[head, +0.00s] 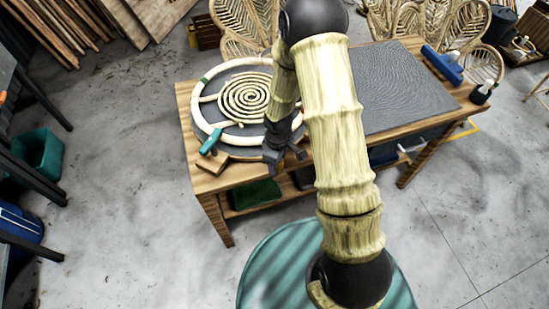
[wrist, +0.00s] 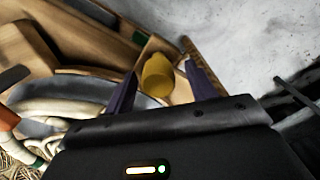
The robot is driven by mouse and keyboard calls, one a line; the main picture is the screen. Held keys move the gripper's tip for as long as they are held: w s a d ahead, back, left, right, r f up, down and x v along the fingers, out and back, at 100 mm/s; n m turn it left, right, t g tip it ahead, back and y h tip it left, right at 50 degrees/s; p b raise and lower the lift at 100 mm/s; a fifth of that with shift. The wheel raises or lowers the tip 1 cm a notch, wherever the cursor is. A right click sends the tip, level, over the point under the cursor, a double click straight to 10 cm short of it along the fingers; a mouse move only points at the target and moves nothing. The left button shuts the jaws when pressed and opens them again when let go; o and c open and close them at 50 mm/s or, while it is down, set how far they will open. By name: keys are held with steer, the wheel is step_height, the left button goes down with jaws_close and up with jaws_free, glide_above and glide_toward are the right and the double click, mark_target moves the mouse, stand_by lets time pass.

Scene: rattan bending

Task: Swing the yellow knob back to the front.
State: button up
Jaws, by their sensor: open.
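The yellow knob (wrist: 157,76) shows in the wrist view, between the two dark fingers of my gripper (wrist: 160,64). The fingers are open with a gap on each side of the knob, and I cannot tell whether either touches it. In the head view my gripper (head: 286,158) is at the front edge of the workbench, right of the round jig (head: 203,124). The knob is hidden behind my arm and gripper there. The jig holds a pale rattan ring and a coiled spiral (head: 245,97).
A teal-handled clamp (head: 211,141) and a wooden block (head: 212,162) sit at the jig's front left. A dark textured mat (head: 400,85) covers the bench's right side, with a blue tool (head: 442,64) beyond. A green bin (head: 255,193) is on the shelf below.

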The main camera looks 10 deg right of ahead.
steer(key=shift+d+r, duration=0.15)
steer(key=shift+r, duration=0.25)
step_height(320, 180, up, 16)
steer(key=shift+a+r+p, duration=0.25)
steer(key=shift+p, duration=0.1)
steer(key=shift+w, duration=0.1)
steer(key=s+d+r+m+t, duration=0.1)
steer(key=s+d+r+m, duration=0.1)
steer(key=s+m, duration=0.3)
steer(key=s+d+r+m+t, duration=0.1)
steer(key=s+d+r+m, duration=0.2)
steer(key=s+d+m, duration=0.1)
steer(key=shift+s+m+t, duration=0.3)
steer(key=shift+s+m, duration=0.4)
steer(key=shift+m, duration=0.2)
